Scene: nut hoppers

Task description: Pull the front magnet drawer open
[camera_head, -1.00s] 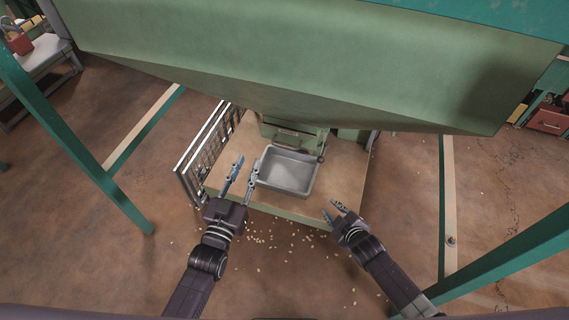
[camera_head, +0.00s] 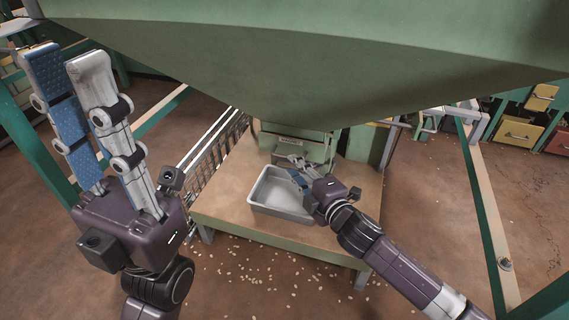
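The green housing (camera_head: 311,148) under the hopper spout bears what looks like the magnet drawer front, with a bar-like handle (camera_head: 286,156). My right gripper (camera_head: 287,166) reaches in from the lower right; its fingers look apart, with the tips close to the handle. I cannot tell whether they touch it or sit around it. The drawer looks closed, though my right gripper partly covers it. My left gripper (camera_head: 64,58) is raised large at the left, close to the camera, fingers pointing up, open and empty, far from the drawer.
A grey metal tray (camera_head: 268,205) stands on the wooden platform (camera_head: 222,200) below the spout, just under my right gripper. The green hopper (camera_head: 300,70) overhangs from above. A wire rack (camera_head: 212,155) stands on the left. Nuts (camera_head: 300,282) litter the floor in front.

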